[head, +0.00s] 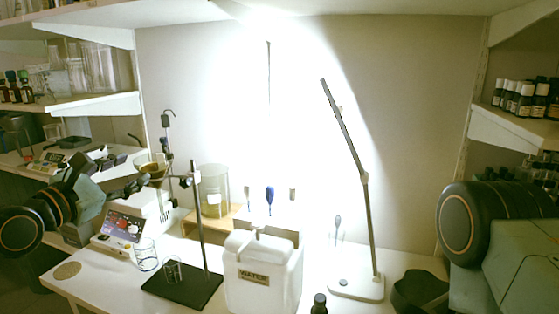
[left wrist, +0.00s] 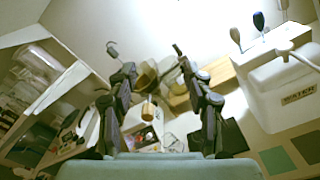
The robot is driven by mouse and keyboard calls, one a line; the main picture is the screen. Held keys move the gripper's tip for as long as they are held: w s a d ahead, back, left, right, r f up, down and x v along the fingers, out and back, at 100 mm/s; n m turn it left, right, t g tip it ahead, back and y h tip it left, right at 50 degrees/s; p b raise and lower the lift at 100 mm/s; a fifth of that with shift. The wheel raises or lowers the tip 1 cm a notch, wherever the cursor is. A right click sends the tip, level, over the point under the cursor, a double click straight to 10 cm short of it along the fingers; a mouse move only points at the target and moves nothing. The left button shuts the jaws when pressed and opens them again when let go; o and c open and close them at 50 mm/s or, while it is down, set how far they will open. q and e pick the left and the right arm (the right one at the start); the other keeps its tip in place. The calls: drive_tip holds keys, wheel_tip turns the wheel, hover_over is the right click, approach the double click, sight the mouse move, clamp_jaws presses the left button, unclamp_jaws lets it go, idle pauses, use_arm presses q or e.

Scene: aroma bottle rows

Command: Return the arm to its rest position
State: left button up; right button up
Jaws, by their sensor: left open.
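My left arm comes in from the left in the head view. Its gripper (head: 142,165) is in the air over the left part of the white table (head: 60,281), in front of the ring stand and the white instrument. In the left wrist view the two dark fingers of the left gripper (left wrist: 158,72) are spread wide apart, with nothing held between them. My right arm shows at the right edge of the head view; I cannot make out its gripper.
A ring stand (head: 197,215), a white instrument (head: 125,225), small beakers (head: 147,255), a white water container (head: 262,285) and a lamp (head: 357,284) crowd the table. A dark bottle (head: 319,304) is at the front. Shelves (head: 90,104) flank both sides.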

use_arm(q)
drive_tip(key=s+d+f+m+g+y+b, duration=0.3)
drive_tip(key=s+f+m, duration=0.45)
drive_tip(key=f, duration=0.65)
drive_tip(key=s+d+f+m+g, duration=0.2)
drive_tip(key=s+f+m+g, duration=0.25)
drive_tip(key=f+m, duration=0.8)
drive_tip(key=s+d+f+m+g+y+b, duration=0.1)
drive_tip(key=s+f+g, duration=0.4)
drive_tip(key=s+f, duration=0.7)
drive_tip(key=s+d+f+m+g+y+b, duration=0.1)
drive_tip(key=s+f+m+g+b, duration=0.3)
drive_tip(key=s+f, duration=0.9)
drive_tip(key=s, duration=0.4)
drive_tip(key=shift+s+d+f+g+y, duration=0.2)
drive_tip(key=shift+s+d+g+y, duration=0.1)
drive_tip(key=shift+d+g, duration=0.05)
